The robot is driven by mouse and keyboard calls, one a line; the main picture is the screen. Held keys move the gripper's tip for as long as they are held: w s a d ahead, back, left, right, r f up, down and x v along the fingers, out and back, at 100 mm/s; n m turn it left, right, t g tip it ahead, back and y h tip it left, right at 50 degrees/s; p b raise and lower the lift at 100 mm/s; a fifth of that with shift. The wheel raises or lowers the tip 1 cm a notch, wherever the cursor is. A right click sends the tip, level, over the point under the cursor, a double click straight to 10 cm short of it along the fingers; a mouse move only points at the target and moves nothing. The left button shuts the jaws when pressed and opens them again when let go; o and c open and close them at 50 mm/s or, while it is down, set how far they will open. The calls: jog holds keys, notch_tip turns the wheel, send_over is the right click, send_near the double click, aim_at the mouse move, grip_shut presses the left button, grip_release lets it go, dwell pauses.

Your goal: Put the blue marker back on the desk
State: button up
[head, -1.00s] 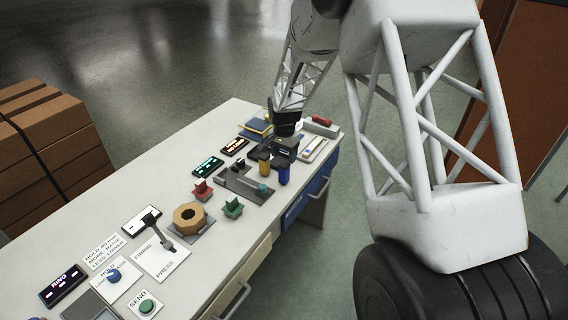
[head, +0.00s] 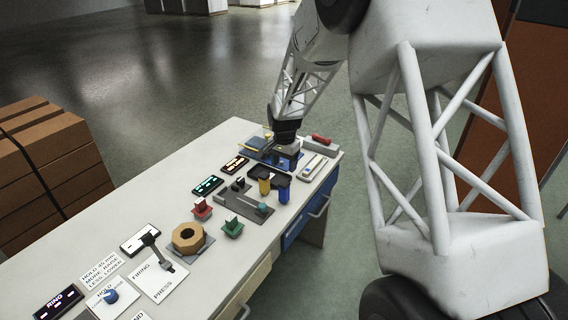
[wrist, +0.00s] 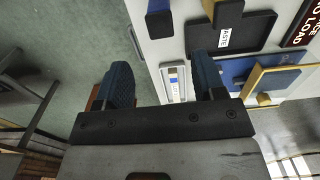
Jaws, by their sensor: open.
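A blue upright piece with a dark top (head: 283,190), which looks like the blue marker, stands near the desk's front edge, beside a similar yellow one (head: 264,187). A blue piece with a dark top also shows at the upper edge of the wrist view (wrist: 159,22), partly cut off. My gripper (head: 287,160) is over the far end of the desk (head: 110,217), beyond these pieces. In the wrist view its two blue-padded fingers (wrist: 163,85) are wide apart with nothing held between them. Its height above the desk is hard to tell.
A blue and yellow stack (head: 254,147) lies close beside my gripper. A pale tray (head: 313,168) and a red item (head: 320,140) are on its other side. An orange nut-shaped block (head: 188,237) and several controls crowd the nearer desk. Brown boxes (head: 50,160) stand left.

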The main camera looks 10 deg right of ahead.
jog(key=s+r+n+t, duration=0.1)
jog(key=s+r+n, duration=0.1)
jog(key=s+r, duration=0.8)
jog(key=s+r+n, duration=0.2)
jog(key=s+r, duration=0.6)
jog(key=s, duration=0.5)
jog(key=s+r+n+t, duration=0.1)
jog(key=s+n, duration=0.3)
jog(key=s, duration=1.9)
jog(key=shift+s+a+r+n+t, duration=0.15)
jog(key=shift+r+n+t, duration=0.2)
jog(key=shift+r, duration=0.55)
